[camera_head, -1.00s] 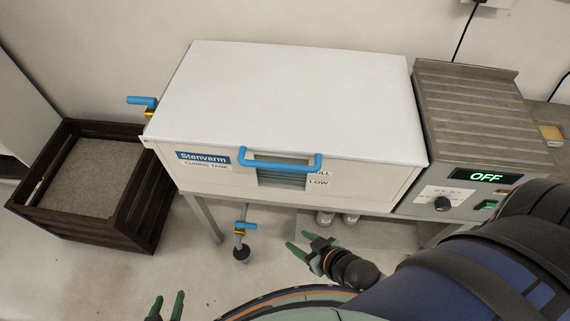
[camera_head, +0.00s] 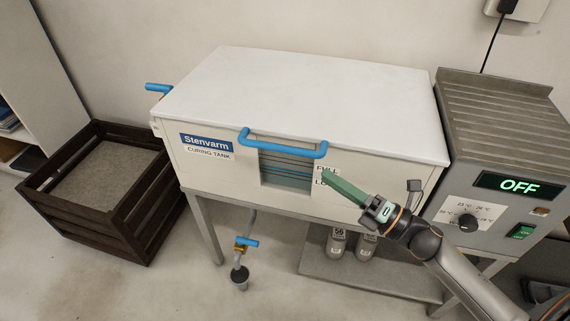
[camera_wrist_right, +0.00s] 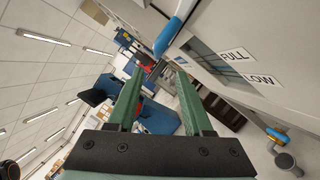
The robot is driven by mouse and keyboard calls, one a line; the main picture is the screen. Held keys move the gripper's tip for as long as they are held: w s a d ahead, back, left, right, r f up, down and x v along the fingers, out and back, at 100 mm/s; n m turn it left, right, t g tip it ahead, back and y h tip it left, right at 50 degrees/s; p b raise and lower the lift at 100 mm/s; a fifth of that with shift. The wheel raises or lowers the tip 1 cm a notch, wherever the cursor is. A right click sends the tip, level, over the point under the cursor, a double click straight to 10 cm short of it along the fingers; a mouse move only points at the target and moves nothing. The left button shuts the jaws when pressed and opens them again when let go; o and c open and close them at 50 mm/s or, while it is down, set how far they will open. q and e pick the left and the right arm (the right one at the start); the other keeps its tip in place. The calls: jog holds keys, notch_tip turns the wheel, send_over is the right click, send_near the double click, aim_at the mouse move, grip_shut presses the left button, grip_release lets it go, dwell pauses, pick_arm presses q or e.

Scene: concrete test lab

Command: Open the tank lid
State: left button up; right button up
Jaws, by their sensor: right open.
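The curing tank (camera_head: 225,173) is a white box with its flat white lid (camera_head: 310,95) shut. A blue bar handle (camera_head: 283,146) runs along the lid's front edge, above a small level window (camera_head: 287,174). My right gripper (camera_head: 330,178) is in front of the tank face, just below the right end of the handle. In the right wrist view its two green fingers (camera_wrist_right: 158,78) are apart with nothing held between them. The blue handle (camera_wrist_right: 178,27) shows there beyond the fingertips, not between them. My left gripper is out of view.
A control box (camera_head: 500,150) reading OFF stands against the tank's right side. A dark wooden crate (camera_head: 95,228) stands on the floor at the left. A blue-handled drain valve (camera_head: 246,243) hangs under the tank. Weights (camera_head: 339,242) stand on a low shelf.

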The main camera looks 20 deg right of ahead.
aim_at(284, 146)
jog(key=shift+n, duration=0.3)
jog(key=p+x, duration=0.1)
jog(key=x, duration=1.1)
jog(key=shift+w+a+r, duration=0.1)
jog(key=shift+a+r, duration=0.1)
jog(key=shift+c, duration=0.4)
grip_shut()
dwell(0.4)
